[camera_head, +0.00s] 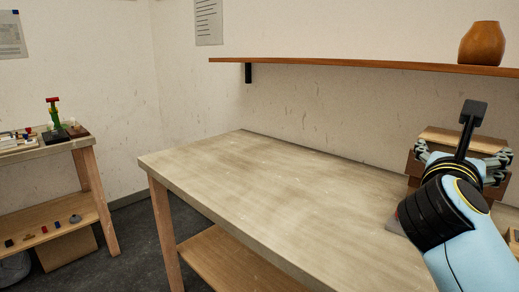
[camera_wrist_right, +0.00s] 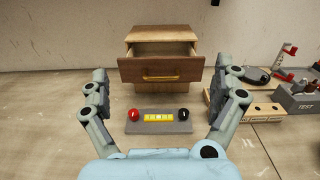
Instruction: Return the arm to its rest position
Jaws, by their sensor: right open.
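My right gripper (camera_head: 463,156) is at the right of the head view, above the workbench. It also shows in the wrist view (camera_wrist_right: 161,80), its two fingers spread wide with nothing between them. Beyond it stands a small wooden cabinet (camera_wrist_right: 162,36) with its drawer (camera_wrist_right: 135,70) pulled partly out; the drawer has a brass handle (camera_wrist_right: 161,77). In the head view the cabinet (camera_head: 462,138) is partly hidden behind my gripper. A grey terminal block (camera_wrist_right: 158,127) with a red post, a black post and a yellow label lies in front of the drawer. My left gripper is out of view.
The workbench (camera_head: 270,185) is bare across its left and middle. A shelf (camera_head: 350,65) with a brown vase (camera_head: 482,44) hangs above. Right of the cabinet are a wooden block with holes (camera_wrist_right: 258,111) and a grey TEST box (camera_wrist_right: 298,102). A side table (camera_head: 50,150) stands left.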

